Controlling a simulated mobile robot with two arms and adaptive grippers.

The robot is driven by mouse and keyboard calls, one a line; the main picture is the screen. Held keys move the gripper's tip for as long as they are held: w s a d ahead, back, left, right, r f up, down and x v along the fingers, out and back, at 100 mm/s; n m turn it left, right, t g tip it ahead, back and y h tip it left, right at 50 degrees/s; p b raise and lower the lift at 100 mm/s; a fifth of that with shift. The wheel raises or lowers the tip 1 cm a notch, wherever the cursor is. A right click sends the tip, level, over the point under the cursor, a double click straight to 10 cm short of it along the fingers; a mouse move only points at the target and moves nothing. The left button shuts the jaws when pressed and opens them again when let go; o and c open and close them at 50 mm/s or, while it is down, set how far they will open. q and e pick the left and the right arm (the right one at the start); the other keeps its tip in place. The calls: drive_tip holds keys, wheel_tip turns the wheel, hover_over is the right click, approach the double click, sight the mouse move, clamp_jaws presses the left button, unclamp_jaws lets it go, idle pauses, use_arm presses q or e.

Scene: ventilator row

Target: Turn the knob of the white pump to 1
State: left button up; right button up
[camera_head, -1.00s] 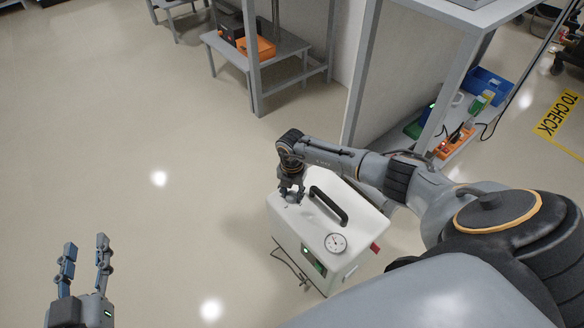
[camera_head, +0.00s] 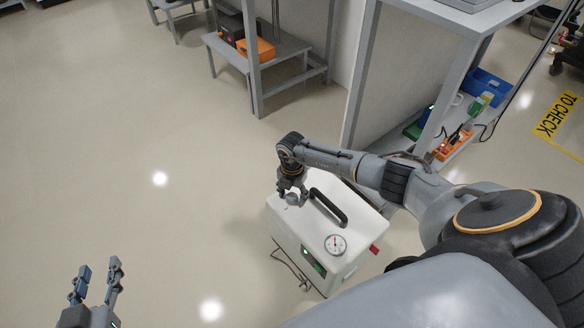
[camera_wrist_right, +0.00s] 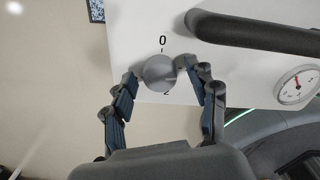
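The white pump (camera_head: 300,230) stands on the floor below my right arm. It has a black handle and a round gauge on top. Its round grey knob (camera_wrist_right: 160,72) shows in the right wrist view, with a 0 above it and a 2 below it. No 1 is visible there. My right gripper (camera_wrist_right: 158,74) is at the knob, one fingertip on each side. The right fingertip looks very close to it or touching; whether both press on it is unclear. In the head view this gripper (camera_head: 292,194) partly covers the knob. My left gripper (camera_head: 98,272) is open and empty, away from the pump.
The gauge (camera_head: 336,244) and black handle (camera_head: 328,206) lie close to the right gripper. A grey shelf unit (camera_head: 430,95) with a blue bin (camera_head: 487,86) stands behind. The floor at left is clear.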

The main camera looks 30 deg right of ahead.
sight(292, 197)
wheel_tip(292, 197, up, 12)
idle(0.7)
idle(0.4)
